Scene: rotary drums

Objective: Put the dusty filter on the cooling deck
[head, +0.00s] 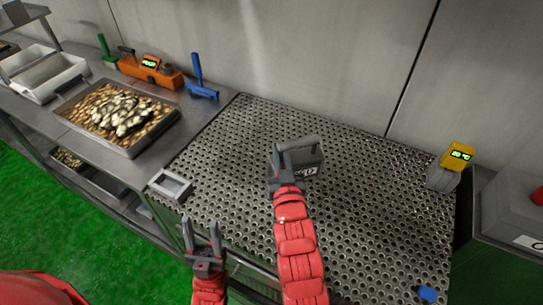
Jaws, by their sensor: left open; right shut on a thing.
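The cooling deck (370,215) is the wide perforated metal surface across the middle of the head view. A dark grey boxy thing with a bar handle and a small white label (310,163), which may be the dusty filter, is over the middle of the deck. My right gripper (283,172) is shut on it at its left side. I cannot tell whether its underside touches the deck. My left gripper (202,236) is open and empty at the deck's front left edge.
A small grey square frame (171,185) sits at the deck's left edge. A tray of beans (152,133), an orange scale (150,72) and a blue-handled tool (198,78) stand on the left counter. A yellow display (457,156) is at the right. Much of the deck is clear.

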